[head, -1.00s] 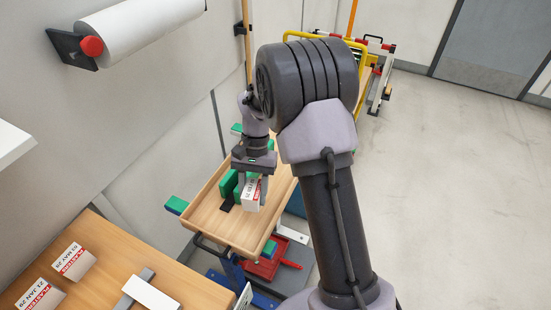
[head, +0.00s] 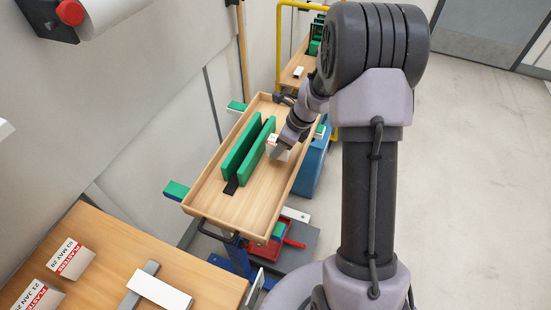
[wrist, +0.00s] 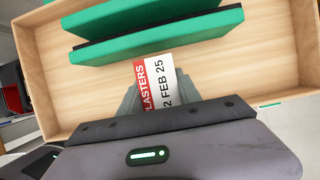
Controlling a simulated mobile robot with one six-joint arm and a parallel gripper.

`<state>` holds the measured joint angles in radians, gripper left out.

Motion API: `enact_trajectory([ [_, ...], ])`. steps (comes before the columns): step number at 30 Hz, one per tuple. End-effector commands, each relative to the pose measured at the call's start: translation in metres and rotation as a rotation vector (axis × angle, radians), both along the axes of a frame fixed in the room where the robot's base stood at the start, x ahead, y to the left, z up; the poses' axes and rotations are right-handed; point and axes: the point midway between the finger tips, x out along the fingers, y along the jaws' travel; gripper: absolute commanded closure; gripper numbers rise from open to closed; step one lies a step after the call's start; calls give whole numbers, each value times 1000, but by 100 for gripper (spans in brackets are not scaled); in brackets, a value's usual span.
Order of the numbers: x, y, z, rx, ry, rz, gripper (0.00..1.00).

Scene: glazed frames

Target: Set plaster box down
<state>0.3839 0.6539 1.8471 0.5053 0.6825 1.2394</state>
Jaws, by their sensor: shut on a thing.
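A white plaster box with a red band (head: 277,146) is held between the fingers of my gripper (head: 283,150). In the wrist view the box (wrist: 155,82) reads "PLASTERS" and a date ending "FEB 25". My gripper (wrist: 155,98) is shut on it. The box is over the right part of the wooden tray (head: 212,209), beside the green upright panels (head: 248,152). I cannot tell whether its underside touches the tray floor. Two other plaster boxes (head: 70,260) (head: 38,296) lie on the wooden table at lower left.
The tray floor is bare in front of the panels. A grey and white item (head: 158,290) lies on the table (head: 110,245). A yellow-framed trolley (head: 279,45) stands behind, and a red bin (head: 294,236) is below the tray.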

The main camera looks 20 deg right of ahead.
Motion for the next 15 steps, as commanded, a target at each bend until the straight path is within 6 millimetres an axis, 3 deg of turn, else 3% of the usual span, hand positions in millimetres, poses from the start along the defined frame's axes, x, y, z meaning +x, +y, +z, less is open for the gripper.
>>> enact_trajectory([
  [3,0,0,-31,1,2,1,99],
  [5,0,0,-41,2,2,0,99],
  [15,0,0,-42,0,0,2,99],
])
